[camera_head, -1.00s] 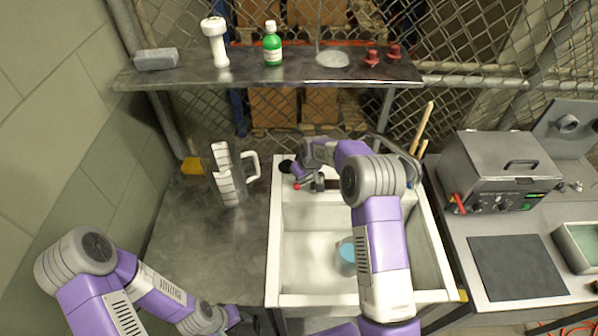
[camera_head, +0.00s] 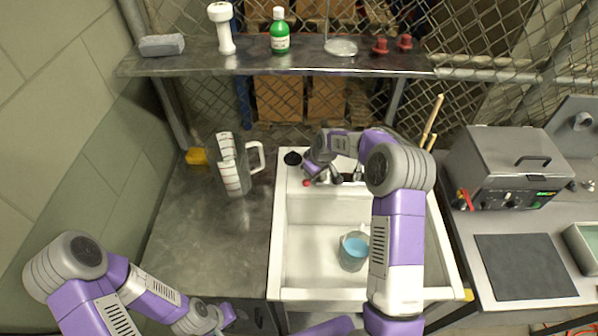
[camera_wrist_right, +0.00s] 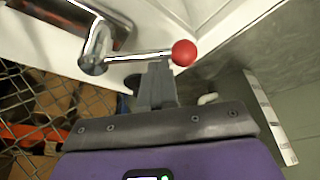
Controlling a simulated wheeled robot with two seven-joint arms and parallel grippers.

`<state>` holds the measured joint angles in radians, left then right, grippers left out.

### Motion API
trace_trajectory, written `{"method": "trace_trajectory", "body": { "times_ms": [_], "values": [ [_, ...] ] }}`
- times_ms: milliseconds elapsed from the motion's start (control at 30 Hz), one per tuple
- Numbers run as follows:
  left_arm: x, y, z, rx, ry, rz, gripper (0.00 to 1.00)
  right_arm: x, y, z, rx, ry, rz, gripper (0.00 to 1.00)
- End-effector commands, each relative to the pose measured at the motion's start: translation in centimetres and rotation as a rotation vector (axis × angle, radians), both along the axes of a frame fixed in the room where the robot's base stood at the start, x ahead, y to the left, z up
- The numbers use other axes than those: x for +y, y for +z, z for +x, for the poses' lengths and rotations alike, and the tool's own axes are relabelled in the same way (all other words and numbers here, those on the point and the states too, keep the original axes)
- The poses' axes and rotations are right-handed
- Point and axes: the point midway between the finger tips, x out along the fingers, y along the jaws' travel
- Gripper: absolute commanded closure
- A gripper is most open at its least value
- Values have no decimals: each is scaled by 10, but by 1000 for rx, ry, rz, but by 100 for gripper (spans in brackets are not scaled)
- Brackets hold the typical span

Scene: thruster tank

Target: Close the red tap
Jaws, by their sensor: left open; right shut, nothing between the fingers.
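The red tap's ball knob (camera_head: 306,183) shows at the back left of the white sink. In the right wrist view the red ball (camera_wrist_right: 184,53) sits at the end of a thin chrome lever (camera_wrist_right: 138,57) running from the tap body (camera_wrist_right: 95,55). My right gripper (camera_wrist_right: 158,75) is shut and empty, its fingertips right at the lever beside the ball; I cannot tell whether they touch. In the head view this gripper (camera_head: 312,172) is just above the knob, and my forearm hides part of the tap. My left gripper (camera_head: 225,315) is open, low at the counter's front.
A beaker with blue liquid (camera_head: 354,250) stands in the sink (camera_head: 312,262). A marked jug (camera_head: 232,168) stands on the counter left of it. A shelf (camera_head: 270,63) with a green bottle (camera_head: 280,32) spans the back. A grey machine (camera_head: 503,170) stands right.

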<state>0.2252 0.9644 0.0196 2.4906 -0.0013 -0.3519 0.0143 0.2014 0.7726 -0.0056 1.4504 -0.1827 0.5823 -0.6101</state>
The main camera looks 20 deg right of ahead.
Motion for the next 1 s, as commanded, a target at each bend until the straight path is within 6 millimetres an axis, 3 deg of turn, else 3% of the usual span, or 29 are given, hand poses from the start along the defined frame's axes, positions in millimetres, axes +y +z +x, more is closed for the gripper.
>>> {"method": "trace_trajectory", "body": {
  "times_ms": [200,700,1000],
  "values": [
    [0,-14,0,0,-1,0,57,-13,-3,-17,3,195,1,100],
    [0,-23,0,0,-1,0,57,-30,-2,-36,2,599,-1,100],
    [0,-25,0,0,0,0,57,-36,-1,-41,3,613,-2,100]
  ]
}}
